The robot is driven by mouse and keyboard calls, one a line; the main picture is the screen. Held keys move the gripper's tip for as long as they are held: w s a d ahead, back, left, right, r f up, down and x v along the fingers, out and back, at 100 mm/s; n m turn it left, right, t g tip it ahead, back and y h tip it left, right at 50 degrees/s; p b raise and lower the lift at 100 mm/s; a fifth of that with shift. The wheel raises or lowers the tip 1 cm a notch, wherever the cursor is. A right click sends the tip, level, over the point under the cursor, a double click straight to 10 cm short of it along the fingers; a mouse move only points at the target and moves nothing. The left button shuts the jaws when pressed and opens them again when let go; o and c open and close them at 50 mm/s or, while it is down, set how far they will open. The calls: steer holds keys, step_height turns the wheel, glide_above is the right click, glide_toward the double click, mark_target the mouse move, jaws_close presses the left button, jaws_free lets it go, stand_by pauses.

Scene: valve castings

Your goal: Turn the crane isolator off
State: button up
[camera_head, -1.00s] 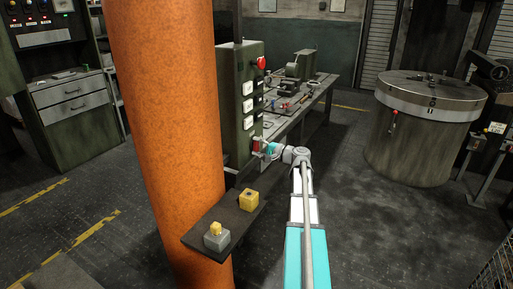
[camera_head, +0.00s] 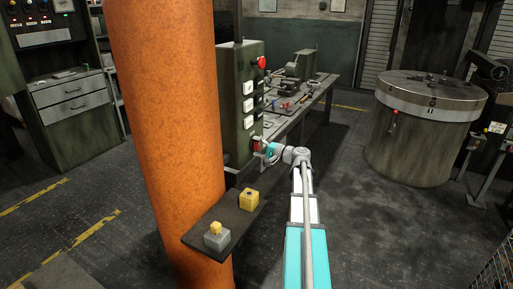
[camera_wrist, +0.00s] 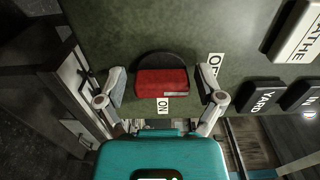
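The isolator (camera_wrist: 161,82) is a red handle on a round dark base, mounted on a green panel. It also shows in the head view as a small red patch (camera_head: 256,145) low on the cabinet, partly hidden by my gripper. In the wrist view an ON label (camera_wrist: 162,106) sits below the handle and a partly covered OFF label (camera_wrist: 214,64) to its right. The handle lies crosswise, with a pale mark near its lower right edge. My gripper (camera_wrist: 161,84) is open, one finger on each side of the handle, with a visible gap on both sides.
The green cabinet (camera_head: 231,105) also carries a red mushroom button (camera_head: 261,62) and several labelled switches. The orange column (camera_head: 165,140) with a small shelf (camera_head: 245,219) stands left of my arm. A workbench (camera_head: 318,92) lies behind; a round tank (camera_head: 424,130) stands right.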

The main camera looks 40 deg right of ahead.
steer(key=shift+d, duration=0.1)
stand_by(0.4)
steer(key=v, duration=1.2)
stand_by(0.7)
